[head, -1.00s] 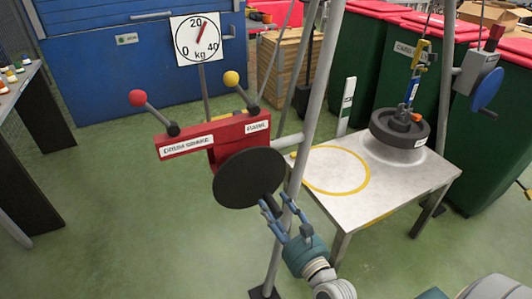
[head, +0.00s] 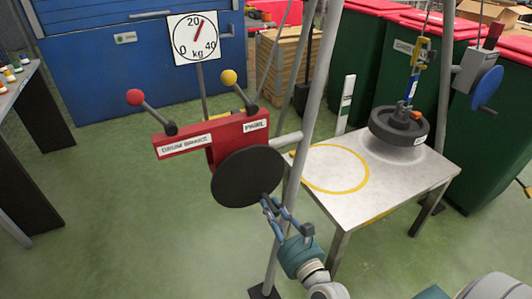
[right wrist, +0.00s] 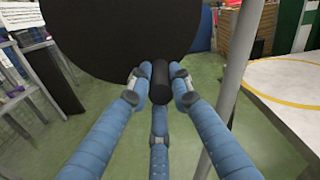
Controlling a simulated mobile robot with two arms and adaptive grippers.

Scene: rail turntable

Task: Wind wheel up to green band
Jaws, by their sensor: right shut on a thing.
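A dark wheel (head: 398,126) with a spoked hub sits at the right end of the steel table (head: 425,175), under a yellow hook (head: 420,50) and a blue link. I cannot tell whether it bears on the table. A white post (head: 346,108) with green marking stands behind the table. The round black crank disc (head: 240,178) is on the red winch (head: 212,140). My right gripper (head: 272,205) is in front of the disc's lower edge. In the right wrist view its blue fingers are closed around the black crank handle (right wrist: 160,80). My left gripper is not in view.
The levers marked drum brake (head: 135,97) and pawl (head: 229,77) angle up from the winch. The kg dial (head: 194,38) has its needle slightly past 20. A yellow ring (head: 365,183) marks the bare tabletop.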

